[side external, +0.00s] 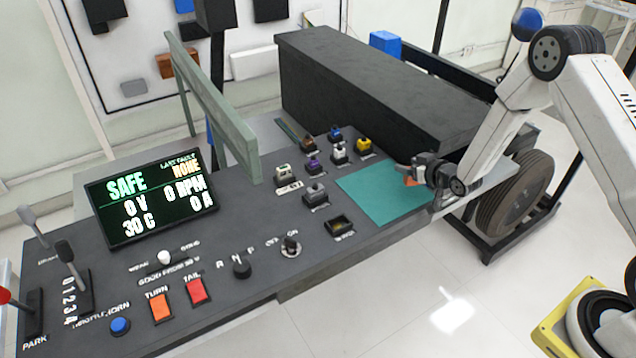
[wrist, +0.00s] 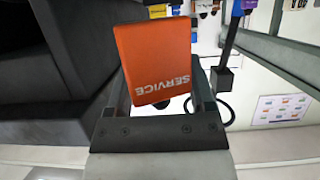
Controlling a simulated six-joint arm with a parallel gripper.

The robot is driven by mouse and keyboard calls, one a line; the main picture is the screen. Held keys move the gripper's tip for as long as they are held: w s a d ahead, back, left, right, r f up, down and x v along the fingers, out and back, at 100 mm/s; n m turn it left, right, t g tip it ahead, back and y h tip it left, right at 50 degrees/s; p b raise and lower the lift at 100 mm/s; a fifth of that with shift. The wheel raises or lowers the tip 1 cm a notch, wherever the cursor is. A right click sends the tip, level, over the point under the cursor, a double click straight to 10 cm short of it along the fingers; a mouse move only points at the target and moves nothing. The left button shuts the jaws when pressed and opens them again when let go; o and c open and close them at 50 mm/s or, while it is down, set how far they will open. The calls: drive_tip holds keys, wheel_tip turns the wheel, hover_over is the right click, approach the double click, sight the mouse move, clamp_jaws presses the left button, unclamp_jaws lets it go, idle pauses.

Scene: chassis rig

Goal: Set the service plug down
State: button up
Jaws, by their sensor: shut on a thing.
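The service plug (wrist: 155,62) is an orange block with the word SERVICE in white, seen close up in the wrist view. My gripper (wrist: 160,105) is shut on it, with one finger on each side. In the side external view my gripper (side external: 418,172) is at the right end of the console, by the right edge of the teal mat (side external: 375,197). Only a small orange part of the plug (side external: 410,181) shows there, the rest hidden by the gripper. I cannot tell whether the plug touches the mat or is held above it.
A long black box (side external: 375,85) stands behind the mat. Several small coloured connectors (side external: 313,166) stand left of the mat. A dark socket (side external: 340,225) is in front of it. A green upright panel (side external: 215,105) and a display (side external: 150,197) are farther left. Most of the mat is clear.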

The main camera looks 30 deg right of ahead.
drive_tip(key=shift+w+f, duration=0.2)
drive_tip(key=shift+f, duration=1.6)
drive_tip(key=shift+f, duration=0.1)
drive_tip(key=o, duration=1.2)
drive_tip(key=shift+s+r, duration=0.3)
drive_tip(key=shift+s, duration=0.05)
drive_tip(key=shift+v, duration=5.65)
drive_tip(key=shift+d, duration=0.1)
